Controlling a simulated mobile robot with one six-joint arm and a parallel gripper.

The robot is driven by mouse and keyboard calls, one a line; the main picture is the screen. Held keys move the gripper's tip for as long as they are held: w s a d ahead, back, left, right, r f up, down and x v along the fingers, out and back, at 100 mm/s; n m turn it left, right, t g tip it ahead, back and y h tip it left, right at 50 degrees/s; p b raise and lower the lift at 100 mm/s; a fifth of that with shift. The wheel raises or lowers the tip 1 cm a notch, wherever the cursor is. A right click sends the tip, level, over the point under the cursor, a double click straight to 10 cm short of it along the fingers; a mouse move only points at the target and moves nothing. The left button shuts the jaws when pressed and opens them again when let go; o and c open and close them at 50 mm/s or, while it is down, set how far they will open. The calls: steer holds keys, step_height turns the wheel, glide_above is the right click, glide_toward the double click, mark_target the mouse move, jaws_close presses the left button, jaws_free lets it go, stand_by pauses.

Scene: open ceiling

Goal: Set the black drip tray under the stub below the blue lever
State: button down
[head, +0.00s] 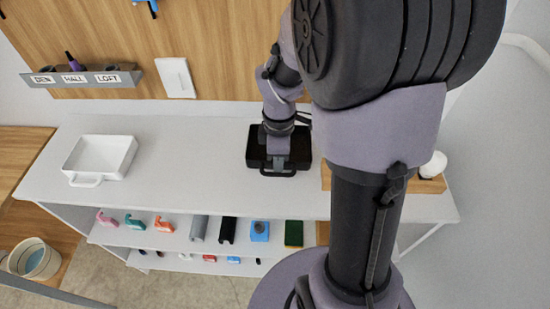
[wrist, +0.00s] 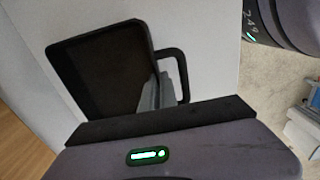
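The black drip tray (head: 304,150) lies on the white counter, its handle toward the front. In the wrist view the tray (wrist: 98,68) and its loop handle (wrist: 184,72) show beyond my gripper body. My gripper (head: 279,163) points down at the tray's handle side. Its grey fingers (wrist: 152,95) overlap the tray edge beside the handle; whether they are closed on the handle is unclear. A blue piece (head: 151,5), possibly the blue lever, is cut off at the top of the head view. I cannot make out the stub.
A white tray (head: 129,158) with a handle stands at the counter's left. A grey rack (head: 85,79) labelled DEN, HALL and LOFT hangs on the wall. Shelves below hold several small items. A wooden board with a white round object (head: 434,166) is at right. Counter between the trays is clear.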

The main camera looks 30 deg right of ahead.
steer(key=c, duration=1.6)
jaws_free()
steer(key=shift+c, duration=0.2)
step_height(320, 180, up, 12)
steer(key=f+p, duration=0.1)
steer(key=p, duration=0.5)
steer(key=s+a+r+m+t+y, duration=0.1)
steer(key=s+a+r+m+t, duration=0.2)
steer(key=s+a+r+m, duration=0.2)
steer(key=s+a+r+m+t+y, duration=0.1)
steer(key=s+a+r+m+t, duration=0.1)
steer(key=s+a+r+m, duration=0.4)
steer(key=a+m, duration=0.3)
steer(key=m, duration=0.1)
steer(key=shift+s+a+m+t, duration=0.2)
steer(key=shift+a+m+t, duration=0.1)
steer(key=shift+a+t, duration=0.1)
